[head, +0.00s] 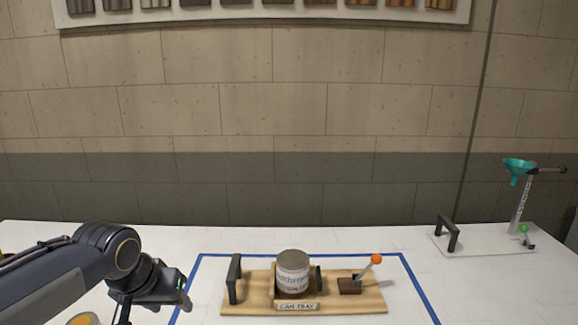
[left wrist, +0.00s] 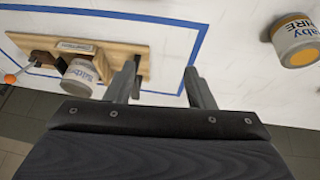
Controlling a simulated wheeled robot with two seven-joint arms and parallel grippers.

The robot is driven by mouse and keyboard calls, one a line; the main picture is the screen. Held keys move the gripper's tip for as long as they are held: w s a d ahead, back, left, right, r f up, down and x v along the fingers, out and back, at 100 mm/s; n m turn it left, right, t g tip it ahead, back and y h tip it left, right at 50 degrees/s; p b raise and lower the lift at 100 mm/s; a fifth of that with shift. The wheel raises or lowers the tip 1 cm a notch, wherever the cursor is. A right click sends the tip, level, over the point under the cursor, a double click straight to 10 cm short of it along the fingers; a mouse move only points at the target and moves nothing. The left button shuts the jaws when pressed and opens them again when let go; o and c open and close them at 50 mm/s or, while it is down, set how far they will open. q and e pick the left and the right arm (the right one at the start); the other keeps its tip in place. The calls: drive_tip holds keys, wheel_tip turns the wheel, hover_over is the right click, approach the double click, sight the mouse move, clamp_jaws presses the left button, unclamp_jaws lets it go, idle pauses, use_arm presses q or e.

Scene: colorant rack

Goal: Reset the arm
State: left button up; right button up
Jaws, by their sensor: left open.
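My left gripper (head: 155,303) is over the left front of the white table, left of the wooden can tray (head: 345,303). It is open. In the left wrist view its two fingers (left wrist: 162,85) are apart with nothing between them. The tray lies inside a blue outline and also shows in the left wrist view (left wrist: 105,50). A lever with an orange knob (head: 376,259) is at the tray's right. My right gripper is not seen.
A second can with an orange-yellow patch (left wrist: 297,40) stands on the table outside the blue outline (head: 420,290). Sample strips hang on the wall.

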use_arm(q)
drive_tip(key=s+d+f+n+h, duration=0.1)
drive_tip(key=s+f, duration=0.2)
drive_tip(key=s, duration=0.7)
drive_tip(key=s+f+h, duration=0.1)
drive_tip(key=s+f, duration=0.3)
drive_tip(key=s, duration=0.6)
drive_tip(key=shift+s+d+f+n+t+h, duration=0.2)
drive_tip(key=shift+s+d+n+t+h, duration=0.15)
drive_tip(key=shift+s+n+t+h, duration=0.05)
idle(0.4)
